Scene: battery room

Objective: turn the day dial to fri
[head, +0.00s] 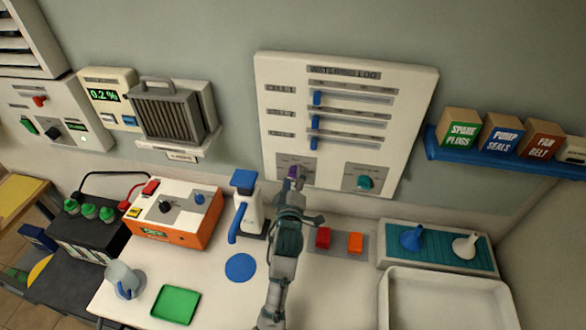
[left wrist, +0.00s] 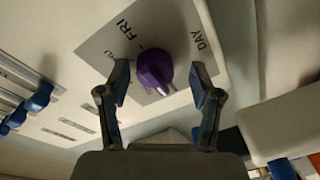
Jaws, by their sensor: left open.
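The purple day dial (left wrist: 154,70) sits on a grey plate (left wrist: 115,42) printed FRI and DAY, with another label partly hidden by a finger. In the head view the dial (head: 293,171) is at the lower left of the white wall board (head: 415,85), just beyond my left gripper (head: 292,187). In the left wrist view my left gripper (left wrist: 160,78) is open, with one finger on each side of the dial and visible gaps between. A small pale mark shows on the dial's lower right; I cannot tell which day it points to. My right gripper is out of view.
The board also carries blue sliders (head: 315,121) and a teal dial (head: 364,183). Below are a white-and-blue bottle (head: 246,207), red and orange blocks (head: 323,238), an orange box (head: 186,232) and a white tray (head: 445,298). A blue shelf (head: 500,160) holds boxes at right.

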